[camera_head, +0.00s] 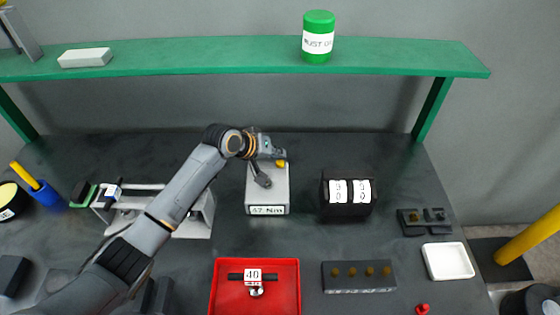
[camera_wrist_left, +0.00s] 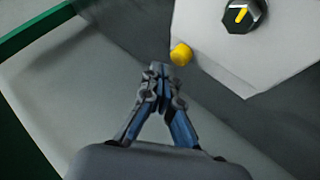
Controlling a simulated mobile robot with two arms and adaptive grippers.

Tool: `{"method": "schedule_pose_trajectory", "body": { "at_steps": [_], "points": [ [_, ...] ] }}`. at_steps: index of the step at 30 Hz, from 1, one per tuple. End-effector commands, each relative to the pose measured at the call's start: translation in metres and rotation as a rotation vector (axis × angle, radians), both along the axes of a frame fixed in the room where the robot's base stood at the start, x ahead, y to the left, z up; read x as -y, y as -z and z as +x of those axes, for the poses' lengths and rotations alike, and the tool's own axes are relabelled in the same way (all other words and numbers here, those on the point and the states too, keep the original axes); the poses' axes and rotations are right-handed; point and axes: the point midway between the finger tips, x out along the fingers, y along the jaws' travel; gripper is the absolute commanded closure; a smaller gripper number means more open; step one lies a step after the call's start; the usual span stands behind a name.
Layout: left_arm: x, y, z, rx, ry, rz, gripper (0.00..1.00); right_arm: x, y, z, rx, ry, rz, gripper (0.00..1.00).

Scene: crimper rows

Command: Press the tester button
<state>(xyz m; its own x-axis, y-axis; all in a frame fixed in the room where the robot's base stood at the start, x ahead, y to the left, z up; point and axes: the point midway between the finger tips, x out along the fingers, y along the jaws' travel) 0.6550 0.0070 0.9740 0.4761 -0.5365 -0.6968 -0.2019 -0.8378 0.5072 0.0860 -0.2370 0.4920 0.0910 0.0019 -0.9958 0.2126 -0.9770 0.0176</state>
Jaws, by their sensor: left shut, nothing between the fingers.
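My left gripper (camera_head: 279,153) is shut and empty at the far end of the box. In the left wrist view its closed fingertips (camera_wrist_left: 160,71) are just beside and below the button, with a small gap visible. A black knob with a yellow mark (camera_wrist_left: 243,15) sits on the box. My right gripper is out of view.
A black block with white number tags (camera_head: 347,195) stands right of the tester. A red tray (camera_head: 226,300) lies in front. A metal fixture (camera_head: 196,228) is left, partly behind my arm. A green shelf (camera_head: 200,57) spans the back above the bench.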

Motion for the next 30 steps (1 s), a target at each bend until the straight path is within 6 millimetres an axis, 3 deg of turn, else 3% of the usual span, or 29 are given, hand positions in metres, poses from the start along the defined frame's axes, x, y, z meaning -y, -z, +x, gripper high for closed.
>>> {"method": "schedule_pose_trajectory", "body": {
  "at_steps": [30],
  "points": [
    [0.000, 0.010, 0.000, 0.000, 0.000, 0.000, 1.00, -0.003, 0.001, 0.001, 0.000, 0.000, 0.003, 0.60]
  ]
}}
